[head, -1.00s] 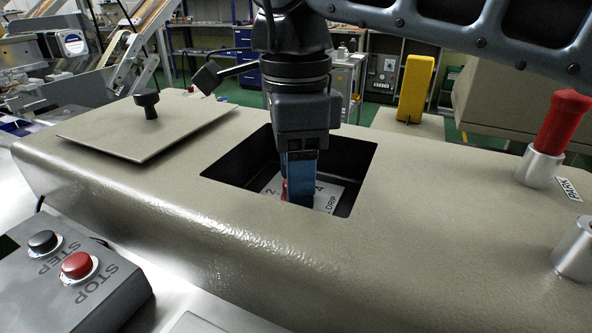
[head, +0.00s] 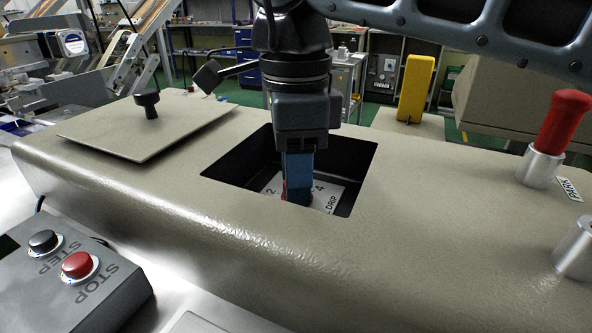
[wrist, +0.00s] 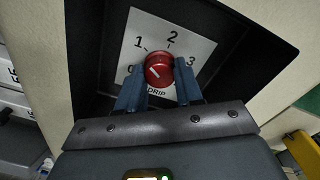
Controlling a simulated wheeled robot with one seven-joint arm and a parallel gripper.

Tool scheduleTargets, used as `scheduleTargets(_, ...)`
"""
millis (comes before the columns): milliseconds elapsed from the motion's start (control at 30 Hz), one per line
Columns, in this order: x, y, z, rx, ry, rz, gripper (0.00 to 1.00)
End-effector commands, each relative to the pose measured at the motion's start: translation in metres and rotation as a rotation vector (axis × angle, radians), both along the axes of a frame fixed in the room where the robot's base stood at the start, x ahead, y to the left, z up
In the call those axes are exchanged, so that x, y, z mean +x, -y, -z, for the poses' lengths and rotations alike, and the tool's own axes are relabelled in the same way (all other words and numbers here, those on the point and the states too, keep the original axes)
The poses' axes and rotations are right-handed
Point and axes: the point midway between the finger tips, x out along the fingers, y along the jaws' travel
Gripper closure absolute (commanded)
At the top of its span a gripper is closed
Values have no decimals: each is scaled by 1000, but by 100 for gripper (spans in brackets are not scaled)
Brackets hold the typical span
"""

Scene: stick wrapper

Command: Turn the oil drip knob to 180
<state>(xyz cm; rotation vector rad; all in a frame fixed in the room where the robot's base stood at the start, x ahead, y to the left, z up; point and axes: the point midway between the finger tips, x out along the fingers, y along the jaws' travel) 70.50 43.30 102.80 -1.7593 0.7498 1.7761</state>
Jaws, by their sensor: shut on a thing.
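The red oil drip knob (wrist: 158,69) sits in the middle of a white dial plate (wrist: 190,35) with printed numbers. In the wrist view a short white mark on the knob slants toward the upper left, roughly toward the 1. My gripper (wrist: 159,82) has one blue finger on each side of the knob and is shut on it. In the head view my gripper (head: 298,194) points straight down into the recess.
The recess (head: 345,160) has dark walls close around my gripper. A removed-looking cover plate (head: 120,138) with a black knob lies to the left. A red-handled lever (head: 558,125) stands at the right. A STEP/STOP button box (head: 75,265) is at lower left.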

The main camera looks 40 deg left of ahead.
Motion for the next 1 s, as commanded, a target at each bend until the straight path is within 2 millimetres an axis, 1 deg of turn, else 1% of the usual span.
scheduleTargets(167,0,0,-1,-2,0,77,95)
scheduleTargets(367,1,1,-1,-2,1,229,95)
scheduleTargets(1000,2,1,0,-1,2,836,95)
